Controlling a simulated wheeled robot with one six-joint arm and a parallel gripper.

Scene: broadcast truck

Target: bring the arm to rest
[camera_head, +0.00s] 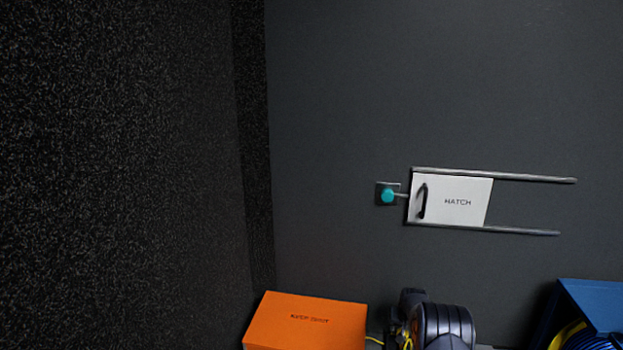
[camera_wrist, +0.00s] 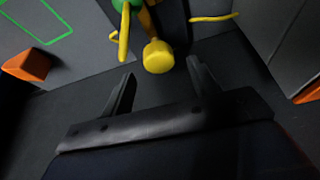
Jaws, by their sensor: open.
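My gripper (camera_wrist: 161,74) shows in the wrist view with its two dark fingers spread apart and nothing between them. Beyond the fingertips is a yellow round-ended piece (camera_wrist: 158,57), apparently apart from the fingers. Its distance is hard to judge. I cannot make out my gripper in the head view.
In the head view, a white hatch panel (camera_head: 456,199) with a black handle sits between two rails on the dark wall, beside a teal knob (camera_head: 388,196). An orange box (camera_head: 306,322) and a blue box (camera_head: 596,300) stand below. Yellow rods (camera_wrist: 124,32) show in the wrist view.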

